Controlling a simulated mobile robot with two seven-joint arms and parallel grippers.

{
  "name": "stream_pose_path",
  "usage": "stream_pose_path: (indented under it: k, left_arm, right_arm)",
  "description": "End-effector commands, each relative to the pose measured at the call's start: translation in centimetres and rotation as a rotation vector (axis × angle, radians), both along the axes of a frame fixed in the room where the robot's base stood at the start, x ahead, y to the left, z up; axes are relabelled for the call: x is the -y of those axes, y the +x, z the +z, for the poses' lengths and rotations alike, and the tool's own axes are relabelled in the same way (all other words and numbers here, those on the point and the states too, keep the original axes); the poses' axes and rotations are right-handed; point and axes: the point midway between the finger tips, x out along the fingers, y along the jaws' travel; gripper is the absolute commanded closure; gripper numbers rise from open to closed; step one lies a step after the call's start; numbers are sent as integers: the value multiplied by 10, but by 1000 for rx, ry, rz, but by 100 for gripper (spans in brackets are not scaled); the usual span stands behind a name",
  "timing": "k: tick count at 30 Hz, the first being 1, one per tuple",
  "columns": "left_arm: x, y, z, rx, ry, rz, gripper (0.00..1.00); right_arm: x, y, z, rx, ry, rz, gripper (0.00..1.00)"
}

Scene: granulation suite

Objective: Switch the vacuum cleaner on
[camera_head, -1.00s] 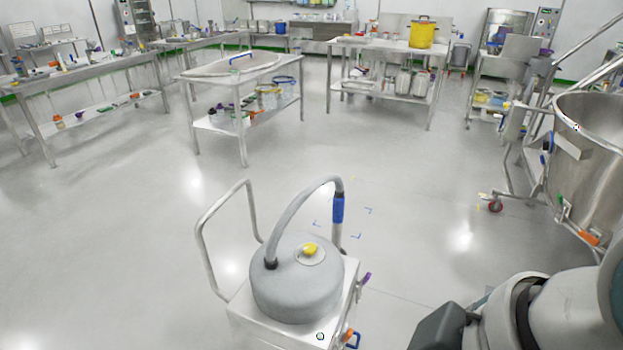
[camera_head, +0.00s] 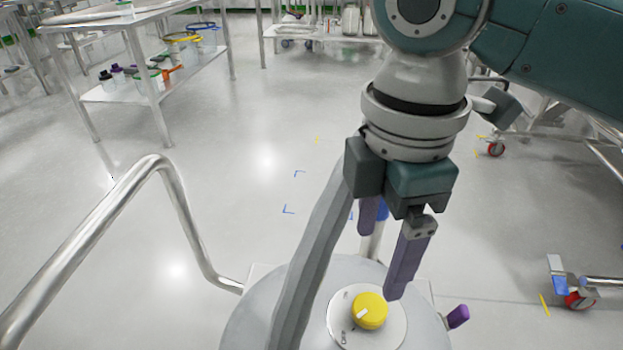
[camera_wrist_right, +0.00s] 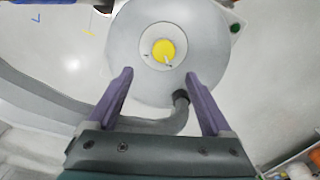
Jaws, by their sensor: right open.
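The vacuum cleaner (camera_head: 250,315) is a grey domed drum on a steel cart. A yellow knob (camera_head: 370,311) with a white pointer mark sits on a pale round plate (camera_head: 395,335) on its top. In the head view the pointer is toward the lower left. My right gripper (camera_head: 380,265) is open, purple fingers pointing down, above the drum near the knob. In the right wrist view the knob (camera_wrist_right: 163,50) lies just beyond the gap between the open fingertips (camera_wrist_right: 159,74), apart from them. My left gripper is not in view.
The grey hose (camera_head: 310,265) arches up from the drum close beside my right gripper. The steel cart handle (camera_head: 85,235) rises at left. A purple part (camera_head: 458,316) sticks out at the cart's right. A steel table (camera_head: 150,85) stands behind; the floor between is clear.

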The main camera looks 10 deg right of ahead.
Motion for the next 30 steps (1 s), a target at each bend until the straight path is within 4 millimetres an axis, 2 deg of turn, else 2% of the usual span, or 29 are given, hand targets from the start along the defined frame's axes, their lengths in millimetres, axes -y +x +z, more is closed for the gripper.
stream_pose_path:
  k: [5, 12, 16, 21, 29, 30]
  left_arm:
    - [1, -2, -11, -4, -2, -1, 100]
    - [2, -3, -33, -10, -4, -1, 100]
    - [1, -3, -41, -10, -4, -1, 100]
    - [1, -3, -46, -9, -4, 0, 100]
    - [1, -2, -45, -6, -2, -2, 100]
    - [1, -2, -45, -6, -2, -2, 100]
  right_arm:
    - [1, 0, -21, -4, -4, 1, 16]
    - [0, 0, -68, -2, -2, 1, 16]
    - [1, 1, -88, -2, -4, 1, 16]
    - [1, 1, -99, 0, -3, 2, 16]
    - [0, 1, -99, 1, -2, 2, 16]
    - [0, 1, -99, 1, -2, 2, 18]
